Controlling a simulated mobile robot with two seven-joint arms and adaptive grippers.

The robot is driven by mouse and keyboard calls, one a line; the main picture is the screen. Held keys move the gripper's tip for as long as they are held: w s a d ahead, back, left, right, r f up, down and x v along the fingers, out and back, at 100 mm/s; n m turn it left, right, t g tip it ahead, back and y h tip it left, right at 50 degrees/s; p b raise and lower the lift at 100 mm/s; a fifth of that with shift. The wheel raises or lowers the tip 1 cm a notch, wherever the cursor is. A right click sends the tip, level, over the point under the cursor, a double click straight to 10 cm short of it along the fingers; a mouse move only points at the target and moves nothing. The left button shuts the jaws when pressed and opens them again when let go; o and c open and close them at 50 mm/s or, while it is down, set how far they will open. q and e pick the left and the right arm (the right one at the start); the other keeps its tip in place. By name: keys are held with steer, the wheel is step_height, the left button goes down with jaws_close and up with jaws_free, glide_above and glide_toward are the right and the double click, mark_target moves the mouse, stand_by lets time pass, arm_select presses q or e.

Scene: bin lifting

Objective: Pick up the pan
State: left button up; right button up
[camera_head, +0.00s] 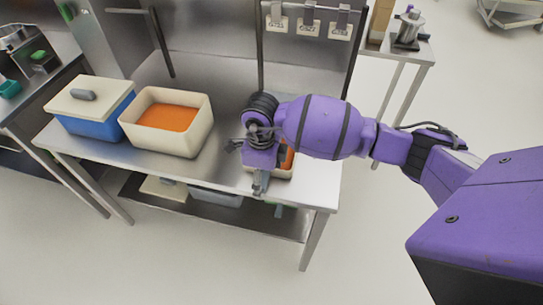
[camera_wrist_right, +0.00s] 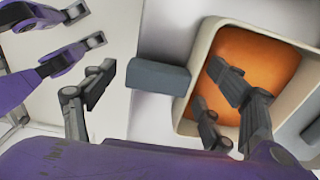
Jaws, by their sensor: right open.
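The pan is a cream, square-sided container with orange contents. In the head view its rim (camera_head: 284,175) shows at the table's front edge, mostly hidden by my right gripper (camera_head: 250,165). In the right wrist view the pan (camera_wrist_right: 192,60) is at the right, and its thick grey handle (camera_wrist_right: 158,77) sticks out to the left. My right gripper (camera_wrist_right: 155,92) is open. Its fingers lie on either side of the handle in the picture, the right ones overlapping the orange contents. I see no contact.
A metal table (camera_head: 225,178) carries a second cream container (camera_head: 194,142) with orange contents and a blue bin (camera_head: 92,124) with a cream lid. A lower shelf holds more containers. A side table (camera_head: 421,52) stands at the back right. Purple parts of mine show in the wrist view.

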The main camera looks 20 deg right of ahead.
steer(key=shift+f, duration=0.15)
steer(key=c, duration=1.2)
steer(key=shift+c, duration=0.2)
